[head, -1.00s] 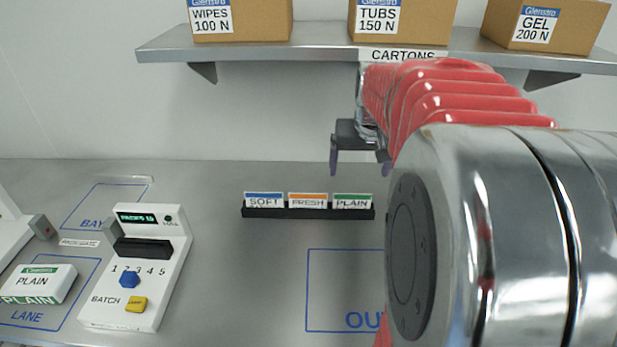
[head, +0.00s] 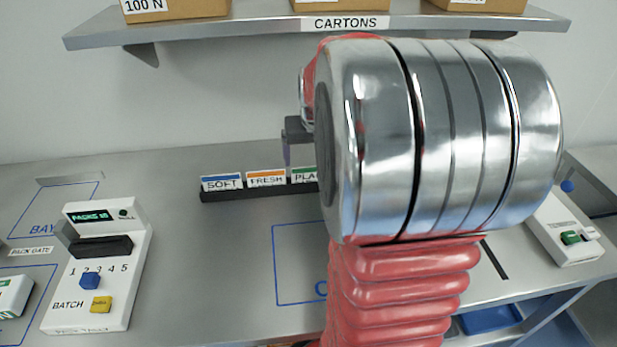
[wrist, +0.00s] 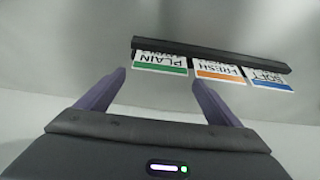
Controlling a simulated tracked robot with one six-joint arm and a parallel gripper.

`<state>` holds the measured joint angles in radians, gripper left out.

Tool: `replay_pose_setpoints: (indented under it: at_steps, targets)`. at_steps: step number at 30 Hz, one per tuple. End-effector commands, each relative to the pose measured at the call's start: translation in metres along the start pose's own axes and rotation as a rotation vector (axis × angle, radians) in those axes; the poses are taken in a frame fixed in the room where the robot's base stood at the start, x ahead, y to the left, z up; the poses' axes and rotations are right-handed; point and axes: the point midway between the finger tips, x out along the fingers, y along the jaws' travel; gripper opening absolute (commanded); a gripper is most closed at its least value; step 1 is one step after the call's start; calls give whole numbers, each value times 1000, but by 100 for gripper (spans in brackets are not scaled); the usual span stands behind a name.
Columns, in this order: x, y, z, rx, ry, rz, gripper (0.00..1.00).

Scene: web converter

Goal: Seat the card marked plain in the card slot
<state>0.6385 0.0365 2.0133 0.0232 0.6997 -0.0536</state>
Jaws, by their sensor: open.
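The card marked PLAIN (head: 303,176), white with a green band, stands at the right end of a dark rack; my arm partly hides it in the head view. In the wrist view the PLAIN card (wrist: 160,63) appears upside down, just beyond and between my fingertips. My gripper (wrist: 159,77) is open and empty, with both purple fingers apart. In the head view my gripper (head: 291,150) is near the rack's right end, one finger showing. A dark slot block (head: 103,246) sits on the white batch unit (head: 100,285) at left, with nothing visible in it.
The rack (head: 245,190) also holds the SOFT card (head: 221,182) and the FRESH card (head: 266,178). A shelf (head: 230,28) with cartons hangs above. A white pack (head: 14,296) lies at the left edge. A white button unit (head: 566,232) stands at right.

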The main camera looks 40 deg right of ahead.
Motion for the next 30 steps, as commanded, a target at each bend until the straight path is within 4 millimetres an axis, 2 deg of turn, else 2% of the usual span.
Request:
replay_pose_setpoints:
  at_steps: [4,9,27,30]
  targets:
    - [22,-1,3,0,-4,0,87]
    - [38,-1,2,0,-2,0,87]
    - [40,-1,2,0,0,0,87]
    - [40,-1,2,0,0,0,80]
